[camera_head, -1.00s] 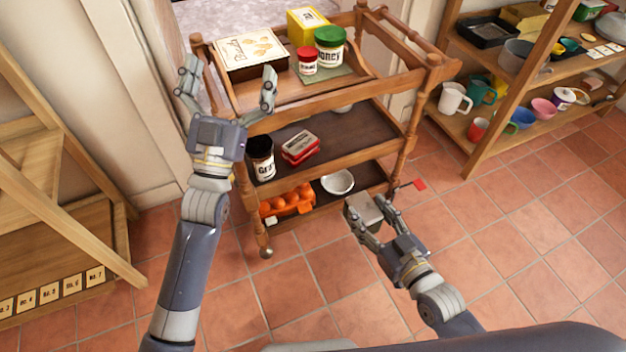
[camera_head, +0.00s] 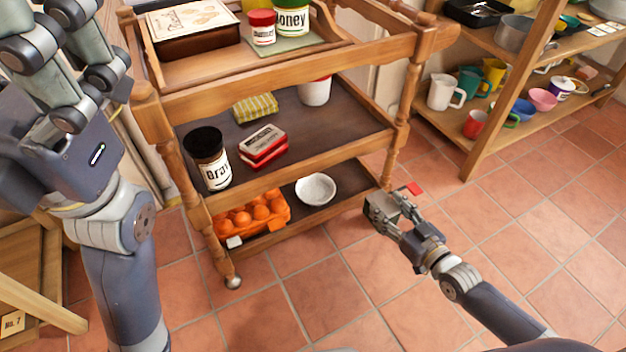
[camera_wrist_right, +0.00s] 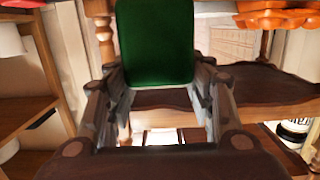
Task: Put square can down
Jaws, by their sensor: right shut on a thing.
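The square can (camera_head: 379,212) is held in my right gripper (camera_head: 385,207), low over the floor at the right of the wooden cart (camera_head: 290,85). It looks greyish in the head view, partly covered by the fingers. In the right wrist view a dark green square face of the can (camera_wrist_right: 155,42) shows between the two fingers. My left gripper (camera_head: 68,75) is open and empty, large and close to the camera at the upper left.
The cart's middle shelf holds a dark jar (camera_head: 208,158), a red-and-white tin (camera_head: 263,146), a yellow striped packet (camera_head: 255,108) and a white container (camera_head: 314,91). Its bottom shelf holds an orange egg carton (camera_head: 250,216) and a white bowl (camera_head: 315,189). A rack (camera_head: 500,125) stands at right.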

